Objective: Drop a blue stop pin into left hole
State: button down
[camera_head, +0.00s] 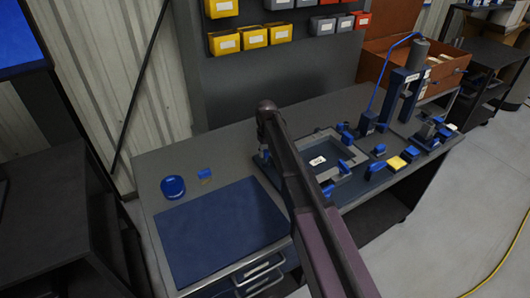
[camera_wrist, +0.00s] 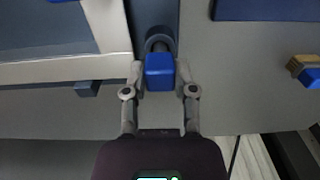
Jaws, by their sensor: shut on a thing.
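In the wrist view my gripper (camera_wrist: 160,77) is shut on a blue stop pin (camera_wrist: 160,73), with one finger on each side of its block-shaped blue head. A dark round collar (camera_wrist: 158,36) shows just beyond the head. A short dark part joins the two in the picture; I cannot tell whether the pin is in a hole there. The grey fixture frame (camera_wrist: 115,70) lies close to the left of the pin. In the head view my arm hides most of the gripper, and the frame (camera_head: 325,178) with its white label lies to the right of the arm.
A blue mat (camera_head: 220,230) covers the left front of the bench.

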jog(key=shift+f+b, duration=0.55)
jog(key=shift+f, duration=0.05)
dwell(0.7)
dwell(0.4)
jog(key=shift+c, duration=1.7)
grip_release()
jog(key=o, duration=0.3)
jog(key=shift+o, duration=0.2)
jog(key=shift+r, duration=0.15)
jog(key=shift+r+p, duration=3.4)
jog(key=shift+p, duration=0.15)
